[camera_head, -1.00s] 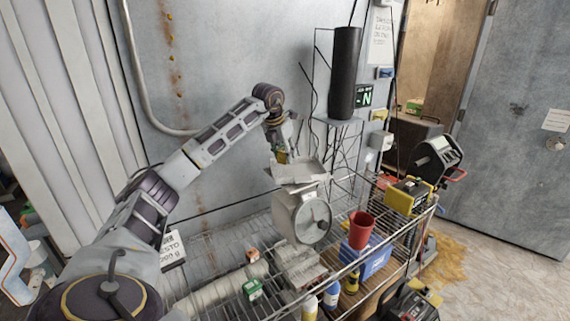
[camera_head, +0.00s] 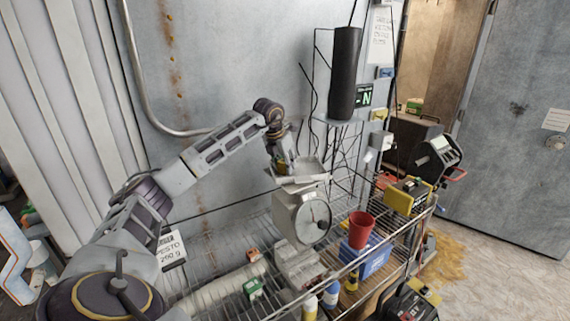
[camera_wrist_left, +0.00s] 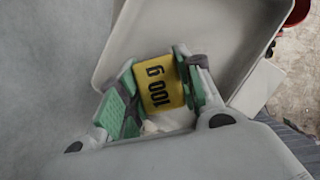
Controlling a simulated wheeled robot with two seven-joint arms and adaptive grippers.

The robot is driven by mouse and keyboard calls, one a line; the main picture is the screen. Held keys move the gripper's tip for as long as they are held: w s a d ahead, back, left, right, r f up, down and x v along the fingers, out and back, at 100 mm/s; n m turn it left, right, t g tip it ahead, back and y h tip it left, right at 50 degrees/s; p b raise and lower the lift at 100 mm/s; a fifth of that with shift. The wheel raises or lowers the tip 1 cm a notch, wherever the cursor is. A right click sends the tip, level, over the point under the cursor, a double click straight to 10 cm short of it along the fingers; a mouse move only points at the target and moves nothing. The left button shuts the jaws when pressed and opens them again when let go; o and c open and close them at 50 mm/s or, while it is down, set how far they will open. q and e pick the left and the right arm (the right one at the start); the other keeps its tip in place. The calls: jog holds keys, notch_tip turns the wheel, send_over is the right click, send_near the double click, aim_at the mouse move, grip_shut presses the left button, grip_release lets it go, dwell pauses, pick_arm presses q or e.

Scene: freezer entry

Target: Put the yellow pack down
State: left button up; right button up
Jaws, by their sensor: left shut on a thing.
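I cannot tell whether the pack touches the pan. The scale has a round dial facing the front. My right gripper is not in view.
The scale stands on a wire rack (camera_head: 225,262). A red cup (camera_head: 360,229), a blue box (camera_head: 368,258), a green-white carton (camera_head: 253,288) and several bottles stand around it. A card reading "PESTO 260 g" (camera_head: 171,251) is at the left. A metal wall is behind.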

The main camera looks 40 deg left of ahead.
pick_arm(q)
jog(key=shift+f, duration=0.1)
jog(key=o, duration=0.8)
jog(key=shift+o, duration=0.2)
jog(key=shift+s+r, duration=0.15)
jog(key=shift+r, duration=0.5)
jog(key=b+v, duration=0.2)
jog(key=v, duration=0.9)
jog(key=shift+s+f, duration=0.1)
jog(key=shift+s+f, duration=0.1)
